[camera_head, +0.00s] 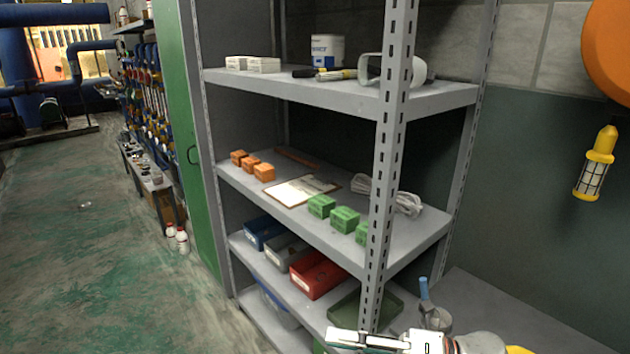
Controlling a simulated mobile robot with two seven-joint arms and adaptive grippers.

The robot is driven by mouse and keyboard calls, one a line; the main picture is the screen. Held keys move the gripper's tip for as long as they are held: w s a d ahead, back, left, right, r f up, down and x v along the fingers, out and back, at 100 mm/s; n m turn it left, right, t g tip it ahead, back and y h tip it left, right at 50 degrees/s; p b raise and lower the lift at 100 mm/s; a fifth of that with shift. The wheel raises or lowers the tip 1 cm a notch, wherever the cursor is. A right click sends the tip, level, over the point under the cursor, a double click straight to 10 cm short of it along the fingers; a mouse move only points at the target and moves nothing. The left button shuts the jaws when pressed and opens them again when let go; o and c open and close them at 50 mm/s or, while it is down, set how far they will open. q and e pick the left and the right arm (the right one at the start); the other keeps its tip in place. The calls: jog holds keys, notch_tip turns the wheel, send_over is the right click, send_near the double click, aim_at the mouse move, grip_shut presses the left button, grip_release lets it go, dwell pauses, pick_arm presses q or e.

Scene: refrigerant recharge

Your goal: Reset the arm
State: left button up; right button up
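My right gripper (350,341) shows at the bottom edge, right of centre, pointing left, with part of my white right arm (480,344) behind it. It is in front of the lower part of a grey metal shelf rack (386,160). The frame's edge cuts it off, and I cannot tell whether its fingers are apart or together. Nothing is clearly seen held in it. My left gripper is not in view.
The rack holds green boxes (344,219), orange boxes (264,172), a clipboard (302,190) and bins such as a red one (318,276). A yellow lamp (597,163) hangs on the right wall. The green floor (100,250) at left is mostly clear.

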jog(key=s+d+f+m+t+h, duration=0.1)
jog(key=d+f+m+t+h, duration=0.45)
jog(key=m, duration=0.75)
jog(key=d+f+m+t+h, duration=0.3)
jog(key=f+m+t+h, duration=0.25)
jog(key=f+m, duration=0.55)
jog(key=s+d+f+m+g+h, duration=0.2)
jog(key=s+d+f+m, duration=0.1)
jog(key=s+f+m, duration=0.2)
jog(key=s+d+f+m+g+h, duration=0.2)
jog(key=s+d+f+m, duration=0.1)
jog(key=s+f+m, duration=0.3)
jog(key=shift+s+d+f, duration=0.3)
jog(key=shift+s+f, duration=0.2)
jog(key=shift+s, duration=0.7)
jog(key=shift+d, duration=0.1)
